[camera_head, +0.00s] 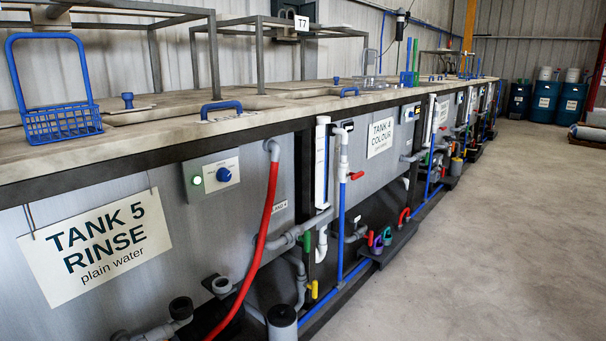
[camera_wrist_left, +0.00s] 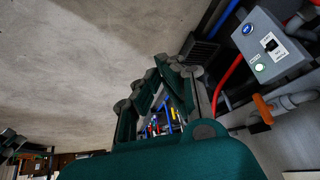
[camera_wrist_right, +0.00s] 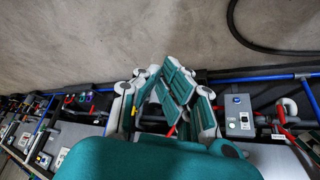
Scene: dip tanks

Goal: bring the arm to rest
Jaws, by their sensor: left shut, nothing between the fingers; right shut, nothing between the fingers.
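My left gripper (camera_wrist_left: 167,70) shows in the left wrist view with its green and grey fingers together and nothing held. It hangs in the air over the grey floor side, near the tank fronts. My right gripper (camera_wrist_right: 160,75) shows in the right wrist view, also shut and empty, with floor and pipework behind it. Neither gripper nor arm shows in the head view. How far each gripper is from the tank fronts is hard to tell.
The row of tanks runs along the left, with a tank 5 sign (camera_head: 98,247) and a blue basket (camera_head: 62,123) on its top edge. A red hose (camera_head: 262,245) and pipes stick out in front. Blue drums (camera_head: 545,101) stand far back. The floor (camera_head: 480,240) at right is clear.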

